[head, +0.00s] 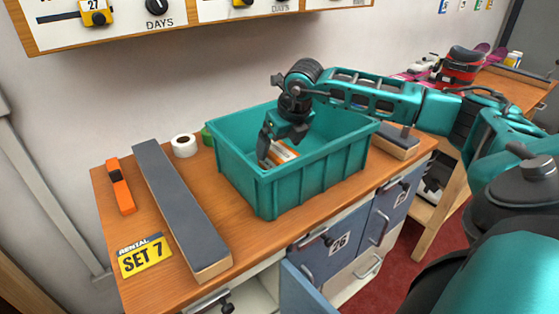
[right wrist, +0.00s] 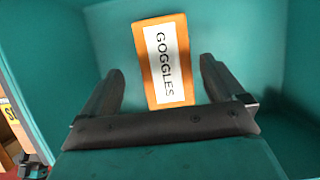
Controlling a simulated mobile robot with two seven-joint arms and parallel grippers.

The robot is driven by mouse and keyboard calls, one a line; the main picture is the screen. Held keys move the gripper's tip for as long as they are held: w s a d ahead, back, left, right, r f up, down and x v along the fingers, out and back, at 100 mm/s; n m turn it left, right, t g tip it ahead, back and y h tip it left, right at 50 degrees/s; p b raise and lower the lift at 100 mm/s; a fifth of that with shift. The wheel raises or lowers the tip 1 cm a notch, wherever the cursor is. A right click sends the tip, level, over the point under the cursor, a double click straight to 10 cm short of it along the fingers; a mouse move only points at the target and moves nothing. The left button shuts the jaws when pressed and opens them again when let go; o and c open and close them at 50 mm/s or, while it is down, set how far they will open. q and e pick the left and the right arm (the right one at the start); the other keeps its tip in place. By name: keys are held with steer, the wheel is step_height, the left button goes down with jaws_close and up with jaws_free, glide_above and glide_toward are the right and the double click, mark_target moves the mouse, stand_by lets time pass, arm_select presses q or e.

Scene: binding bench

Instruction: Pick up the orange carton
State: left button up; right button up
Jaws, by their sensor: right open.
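The orange carton (head: 283,152) lies inside the teal crate (head: 308,184), partly hidden by my right gripper and the crate wall in the head view. In the right wrist view the carton (right wrist: 164,62) shows a white label reading GOGGLES and lies on the crate's floor. My right gripper (head: 272,152) is over the crate and points down into it. Its two fingers (right wrist: 158,84) are apart, and the carton's near end shows between them with a gap on each side. I cannot tell the height left between fingertips and carton. My left gripper is not in view.
A long grey-topped block (head: 180,205), an orange tool (head: 120,187) and a yellow SET 7 sign (head: 146,256) are left of the crate. White tape (head: 184,145) and a green roll (head: 207,136) stand behind it. Another grey-topped block (head: 396,142) is to its right.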

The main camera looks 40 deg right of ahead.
mark_target(281, 152)
steer(key=f, duration=0.4)
steer(key=shift+w+d, duration=0.35)
steer(key=shift+w+f, duration=0.25)
steer(key=shift+f, duration=0.15)
steer(key=shift+f, duration=0.1)
steer(key=shift+f, duration=0.15)
steer(key=c, duration=1.1)
